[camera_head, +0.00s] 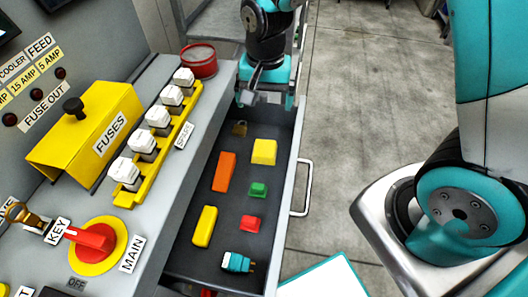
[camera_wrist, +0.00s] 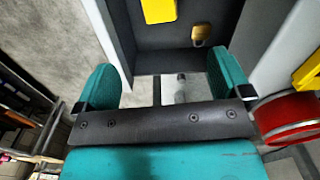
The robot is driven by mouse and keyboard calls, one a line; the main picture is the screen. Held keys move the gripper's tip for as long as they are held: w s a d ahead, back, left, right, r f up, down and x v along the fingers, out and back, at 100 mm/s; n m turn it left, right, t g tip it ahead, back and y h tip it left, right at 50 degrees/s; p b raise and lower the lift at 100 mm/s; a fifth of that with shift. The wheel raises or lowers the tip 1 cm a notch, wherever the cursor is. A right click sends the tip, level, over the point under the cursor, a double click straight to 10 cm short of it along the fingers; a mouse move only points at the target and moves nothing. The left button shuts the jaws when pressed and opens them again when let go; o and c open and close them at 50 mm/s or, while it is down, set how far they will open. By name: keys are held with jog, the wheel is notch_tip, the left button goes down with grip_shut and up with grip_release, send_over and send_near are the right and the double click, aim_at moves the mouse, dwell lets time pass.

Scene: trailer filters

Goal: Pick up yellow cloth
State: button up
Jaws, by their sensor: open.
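A flat yellow square piece (camera_head: 264,151), which may be the yellow cloth, lies in the open drawer (camera_head: 224,268). A longer yellow block (camera_head: 204,226) lies nearer in the same drawer. I cannot tell for certain from the picture which is cloth. In the wrist view a yellow piece (camera_wrist: 158,10) shows at the top edge, partly cut off, with a brass padlock (camera_wrist: 202,32) beside it. My gripper (camera_head: 265,98) is open and empty above the far end of the drawer, beyond the yellow square and apart from it.
The drawer also holds an orange block (camera_head: 224,171), a green piece (camera_head: 258,190), a red piece (camera_head: 251,222) and a teal plug (camera_head: 237,262). A red tin (camera_head: 199,62) stands on the panel left of my gripper. The drawer handle (camera_head: 303,188) sticks out right.

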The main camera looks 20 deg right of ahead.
send_over(264, 147)
notch_tip(264, 147, down, 12)
jog(key=shift+s+d+r, duration=0.1)
jog(key=shift+r, duration=0.05)
notch_tip(264, 147, down, 6)
jog(key=shift+f, duration=0.25)
jog(key=c, duration=1)
